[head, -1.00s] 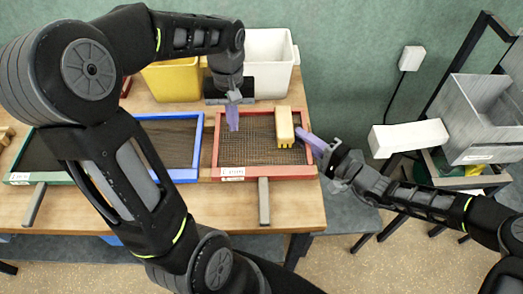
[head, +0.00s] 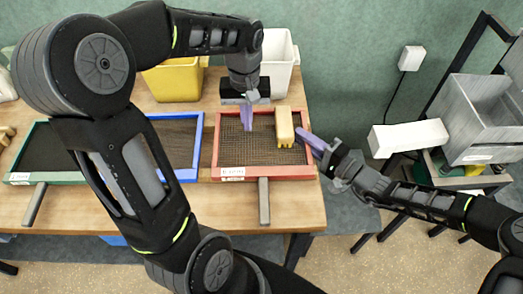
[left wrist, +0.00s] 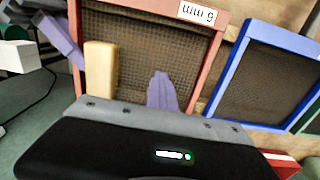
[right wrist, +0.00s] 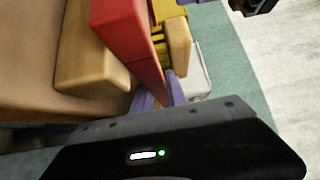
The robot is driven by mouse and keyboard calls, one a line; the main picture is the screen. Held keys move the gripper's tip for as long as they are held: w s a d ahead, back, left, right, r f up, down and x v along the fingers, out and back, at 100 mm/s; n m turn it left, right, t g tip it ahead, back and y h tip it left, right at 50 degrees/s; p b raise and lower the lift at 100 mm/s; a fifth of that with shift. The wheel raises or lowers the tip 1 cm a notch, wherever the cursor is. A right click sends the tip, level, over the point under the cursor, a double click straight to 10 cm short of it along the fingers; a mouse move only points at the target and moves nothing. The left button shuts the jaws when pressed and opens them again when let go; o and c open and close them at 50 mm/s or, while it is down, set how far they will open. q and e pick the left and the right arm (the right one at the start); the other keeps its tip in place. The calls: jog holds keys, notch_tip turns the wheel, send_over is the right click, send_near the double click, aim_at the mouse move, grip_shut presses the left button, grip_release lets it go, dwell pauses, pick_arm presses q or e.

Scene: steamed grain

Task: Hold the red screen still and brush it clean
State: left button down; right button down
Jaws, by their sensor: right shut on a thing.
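The red screen (head: 214,150) lies on the table in the head view, with dark mesh and a white label on its near rim. It also shows in the left wrist view (left wrist: 228,17). A wooden brush (head: 285,122) with yellow bristles rests over the right part of its mesh, apart from my left gripper. My left gripper (head: 247,122) is above the left-centre mesh; its purple fingers look together and empty. My right gripper (head: 303,136) is shut on the screen's right rim. In the right wrist view its fingers (right wrist: 158,98) sit at the red rim.
A blue-framed screen (head: 196,150) and a green-framed screen (head: 28,150) lie to the left. A yellow bin (head: 172,80) and a white bin (head: 278,60) stand behind. The wooden table (head: 225,210) has bare room in front.

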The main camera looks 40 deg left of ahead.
pick_arm(q)
notch_tip(320, 180, up, 5)
jog(key=shift+f, duration=0.1)
dwell(0.4)
dwell(0.3)
pick_arm(e)
jog(key=c, duration=1.3)
grip_release()
jog(key=shift+o, duration=0.2)
jog(key=s+d, duration=0.1)
jog(key=d, duration=1.1)
jog(key=shift+s, duration=0.3)
